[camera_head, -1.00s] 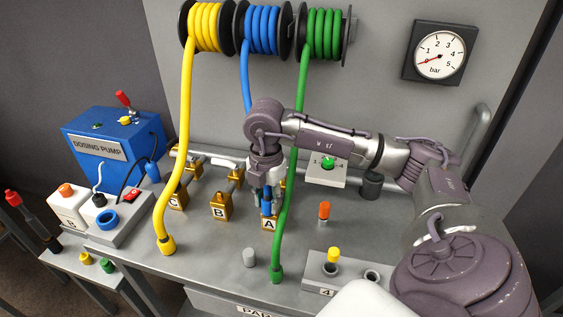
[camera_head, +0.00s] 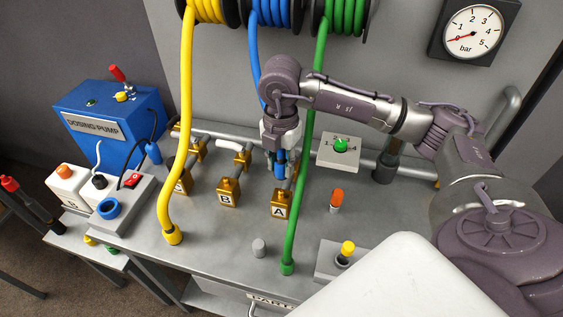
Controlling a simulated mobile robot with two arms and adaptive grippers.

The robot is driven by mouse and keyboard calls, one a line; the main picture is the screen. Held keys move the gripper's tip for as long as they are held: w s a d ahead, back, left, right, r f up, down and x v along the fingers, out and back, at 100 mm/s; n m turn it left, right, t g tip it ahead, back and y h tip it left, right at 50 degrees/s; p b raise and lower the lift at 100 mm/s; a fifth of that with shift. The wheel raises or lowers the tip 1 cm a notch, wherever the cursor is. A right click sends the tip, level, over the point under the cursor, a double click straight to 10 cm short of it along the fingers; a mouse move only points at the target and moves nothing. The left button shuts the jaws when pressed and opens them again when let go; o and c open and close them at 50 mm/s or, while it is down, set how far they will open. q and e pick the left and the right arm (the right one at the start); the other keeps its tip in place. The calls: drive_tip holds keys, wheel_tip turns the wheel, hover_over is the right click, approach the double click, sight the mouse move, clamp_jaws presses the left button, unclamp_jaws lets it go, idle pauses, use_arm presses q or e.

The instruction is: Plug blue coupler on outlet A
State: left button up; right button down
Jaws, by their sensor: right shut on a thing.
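My right gripper (camera_head: 280,170) comes in from the right and points down, shut on the blue coupler (camera_head: 280,164). Only part of the coupler shows between the fingers. The blue hose (camera_head: 256,70) runs down from its reel and passes behind my arm. Outlet A (camera_head: 281,204) is a brass block with a letter plate, just below the gripper. The coupler is upright and over or just behind the outlet's top; I cannot tell whether they touch. My left gripper is not in view.
The yellow hose (camera_head: 183,130) hangs to the left. Outlet B (camera_head: 228,195) stands left of A. A box with a green knob (camera_head: 340,146) and an orange-topped peg (camera_head: 337,200) are to the right.

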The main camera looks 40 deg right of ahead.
sight(281, 191)
drive_tip(key=shift+f+b, duration=0.5)
drive_tip(key=shift+f, duration=0.3)
drive_tip(key=shift+f+b, duration=0.7)
drive_tip(key=shift+f, duration=0.05)
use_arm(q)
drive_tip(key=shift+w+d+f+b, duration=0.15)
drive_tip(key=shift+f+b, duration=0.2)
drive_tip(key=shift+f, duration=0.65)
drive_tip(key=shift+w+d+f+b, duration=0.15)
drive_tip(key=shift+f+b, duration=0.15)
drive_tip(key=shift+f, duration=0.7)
use_arm(e)
drive_tip(key=shift+f, duration=0.9)
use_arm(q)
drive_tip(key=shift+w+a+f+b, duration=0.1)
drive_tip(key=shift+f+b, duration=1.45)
use_arm(e)
drive_tip(key=shift+f, duration=1.7)
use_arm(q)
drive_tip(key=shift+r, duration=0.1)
use_arm(e)
drive_tip(key=c, duration=0.7)
unclamp_jaws()
drive_tip(key=shift+r, duration=0.2)
drive_tip(key=shift+r+p, duration=1.8)
drive_tip(key=shift+r, duration=0.6)
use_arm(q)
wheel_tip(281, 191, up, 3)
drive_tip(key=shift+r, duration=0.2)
